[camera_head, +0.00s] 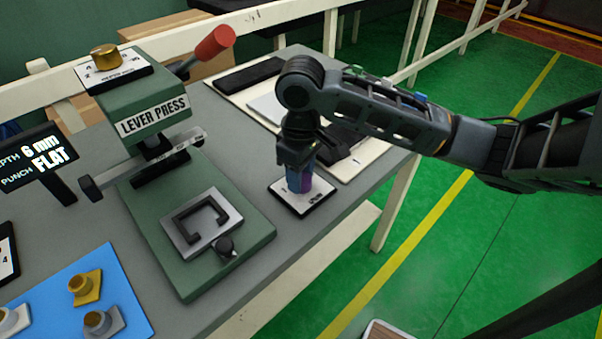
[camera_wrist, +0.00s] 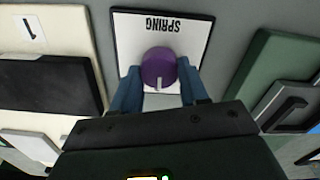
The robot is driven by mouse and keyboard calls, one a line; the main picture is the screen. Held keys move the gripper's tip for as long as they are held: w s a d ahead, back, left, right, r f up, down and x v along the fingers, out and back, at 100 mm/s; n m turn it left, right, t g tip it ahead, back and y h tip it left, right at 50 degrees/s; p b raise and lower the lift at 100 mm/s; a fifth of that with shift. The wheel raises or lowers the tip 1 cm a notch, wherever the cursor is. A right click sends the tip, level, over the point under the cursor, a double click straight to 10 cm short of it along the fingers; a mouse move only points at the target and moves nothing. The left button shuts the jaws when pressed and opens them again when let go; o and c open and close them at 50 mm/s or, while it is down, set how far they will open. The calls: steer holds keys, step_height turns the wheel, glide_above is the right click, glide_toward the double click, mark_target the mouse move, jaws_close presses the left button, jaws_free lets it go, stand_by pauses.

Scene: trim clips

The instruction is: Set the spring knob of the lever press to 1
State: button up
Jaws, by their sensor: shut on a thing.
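The spring knob is a purple round knob (camera_wrist: 158,66) on a white plate (camera_wrist: 137,24) marked SPRING, which reads upside down in the wrist view. A pale pointer mark on the knob faces the bottom of that view, toward my gripper body. In the head view the purple knob (camera_head: 295,182) stands on its plate (camera_head: 302,205) to the right of the green lever press (camera_head: 150,95). My gripper (camera_wrist: 158,80) is shut on the knob, one blue finger on each side. The scale digits near the pointer are mostly hidden by my gripper, and I cannot read the setting.
The press has a red-tipped lever (camera_head: 215,42) and a brass knob (camera_head: 105,56) on top. A dark sign (camera_head: 37,158) reads 6 mm, FLAT. A blue mat (camera_head: 120,300) holds small punches. Trays (camera_head: 355,165) lie behind my gripper. The bench's right edge is close.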

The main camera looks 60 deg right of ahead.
steer(key=n+b, duration=0.3)
steer(key=n, duration=0.3)
steer(key=shift+a+f, duration=0.1)
steer(key=shift+f, duration=0.05)
steer(key=n+b, duration=0.2)
steer(key=n, duration=0.3)
steer(key=shift+b, duration=0.35)
steer(key=o, duration=1.1)
steer(key=shift+c, duration=0.2)
steer(key=shift+r, duration=0.25)
step_height(320, 180, up, 8)
steer(key=shift+f, duration=0.2)
steer(key=shift+s, duration=0.15)
